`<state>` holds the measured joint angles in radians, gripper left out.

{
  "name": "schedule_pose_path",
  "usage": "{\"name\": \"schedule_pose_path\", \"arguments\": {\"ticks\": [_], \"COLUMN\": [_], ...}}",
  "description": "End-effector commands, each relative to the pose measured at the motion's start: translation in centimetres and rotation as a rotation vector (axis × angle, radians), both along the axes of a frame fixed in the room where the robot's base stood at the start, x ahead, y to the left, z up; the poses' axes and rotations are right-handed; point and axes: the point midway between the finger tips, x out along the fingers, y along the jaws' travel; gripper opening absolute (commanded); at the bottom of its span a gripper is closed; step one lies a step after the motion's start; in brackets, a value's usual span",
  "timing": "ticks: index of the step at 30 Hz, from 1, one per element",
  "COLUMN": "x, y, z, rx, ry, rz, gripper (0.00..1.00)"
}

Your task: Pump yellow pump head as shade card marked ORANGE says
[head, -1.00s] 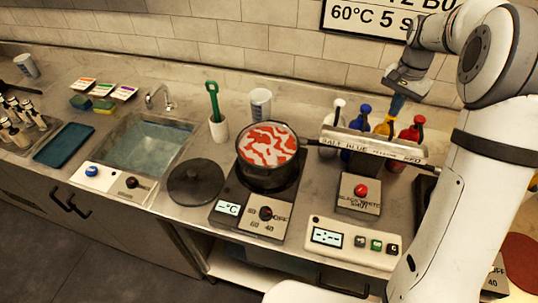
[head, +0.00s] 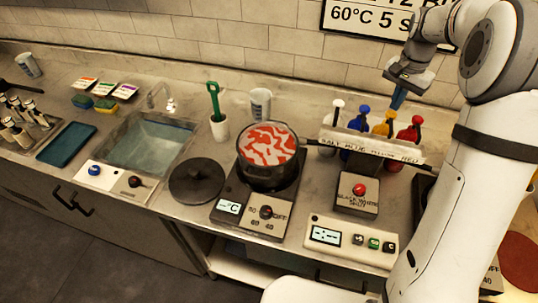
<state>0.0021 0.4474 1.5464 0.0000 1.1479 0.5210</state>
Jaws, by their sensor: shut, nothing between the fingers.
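The yellow pump head (head: 387,122) stands upright in the row of pump bottles behind a labelled rail, between the blue pump (head: 362,114) and the red pump (head: 414,127). My gripper (head: 398,98) is shut and empty. It hangs just above the yellow pump head, a little to its right in the picture, and seems apart from it. Three small shade cards lie at the back left; the left card (head: 84,83) has an orange-red stripe, but its writing is too small to read. The lower yellow bottle is hidden by the rail.
The label rail (head: 372,148) runs in front of the bottles, with a white pump (head: 338,106) at its left end. A pot (head: 268,172) with red-and-white contents stands on the hotplate. A timer box (head: 350,243) and red-button box (head: 357,195) are in front.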

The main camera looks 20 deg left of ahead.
Motion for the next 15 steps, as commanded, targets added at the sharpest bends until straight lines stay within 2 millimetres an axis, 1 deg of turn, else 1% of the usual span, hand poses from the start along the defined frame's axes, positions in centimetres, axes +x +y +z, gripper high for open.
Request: {"name": "schedule_pose_path", "arguments": {"ticks": [5, 15], "x": [0.0, 0.0], "y": [0.0, 0.0], "z": [-0.3, -1.5], "rx": [0.0, 0.0], "ry": [0.0, 0.0], "rz": [0.0, 0.0], "gripper": [0.0, 0.0]}}
